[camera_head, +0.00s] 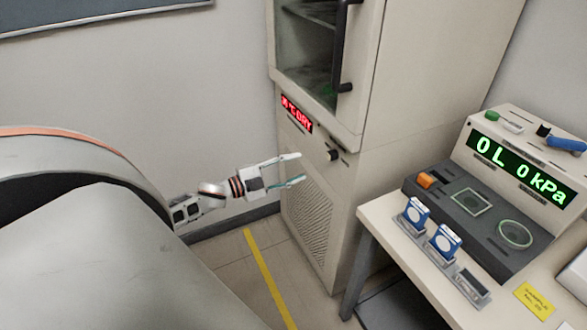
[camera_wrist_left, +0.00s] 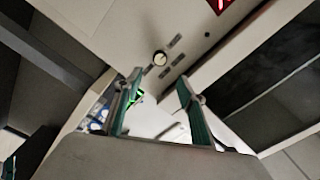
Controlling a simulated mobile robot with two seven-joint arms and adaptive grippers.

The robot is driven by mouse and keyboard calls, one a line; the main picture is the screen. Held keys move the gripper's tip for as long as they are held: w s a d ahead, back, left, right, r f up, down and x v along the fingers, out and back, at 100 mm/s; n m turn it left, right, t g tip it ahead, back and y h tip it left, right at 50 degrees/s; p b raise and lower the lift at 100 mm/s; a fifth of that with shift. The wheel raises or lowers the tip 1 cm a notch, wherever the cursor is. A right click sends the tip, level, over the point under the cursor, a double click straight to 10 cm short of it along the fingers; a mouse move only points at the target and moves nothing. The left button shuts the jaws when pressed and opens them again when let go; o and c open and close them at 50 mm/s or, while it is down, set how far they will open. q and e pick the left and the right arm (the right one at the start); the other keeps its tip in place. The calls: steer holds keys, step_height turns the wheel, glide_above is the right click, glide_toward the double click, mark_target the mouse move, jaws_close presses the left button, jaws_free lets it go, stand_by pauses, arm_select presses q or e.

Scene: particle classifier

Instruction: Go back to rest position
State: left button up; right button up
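My left gripper (camera_head: 296,169) is open and empty in the head view. It is in front of the lower part of the tall beige cabinet (camera_head: 410,100), to the left of the cabinet's dark knob (camera_head: 334,155). In the left wrist view its two green-padded fingers (camera_wrist_left: 160,95) stand apart with nothing between them. The cabinet's knob also shows there (camera_wrist_left: 160,58), beyond the fingertips.
The cabinet has a glass door with a black handle (camera_head: 343,50) and a red display (camera_head: 297,113). At right a table (camera_head: 385,225) bears a device with a green display (camera_head: 520,170) and two blue-and-white boxes in holders (camera_head: 416,215). A yellow line (camera_head: 265,270) marks the floor.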

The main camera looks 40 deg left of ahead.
stand_by(0.3)
arm_select(q)
steer(key=s+d+f+n+g+y, duration=0.2)
steer(key=s+d+f+n, duration=0.4)
steer(key=s+d+f, duration=0.3)
steer(key=s+d+f+n+g+y, duration=0.2)
steer(key=s+d+f+n, duration=0.3)
steer(key=s+d+f, duration=0.4)
steer(key=s+d+g, duration=0.1)
steer(key=s+d, duration=0.1)
steer(key=d, duration=0.2)
steer(key=s+d, duration=0.2)
steer(key=d, duration=0.3)
steer(key=shift+s+d+f+n+g, duration=0.15)
steer(key=shift+s+f+n+g, duration=0.25)
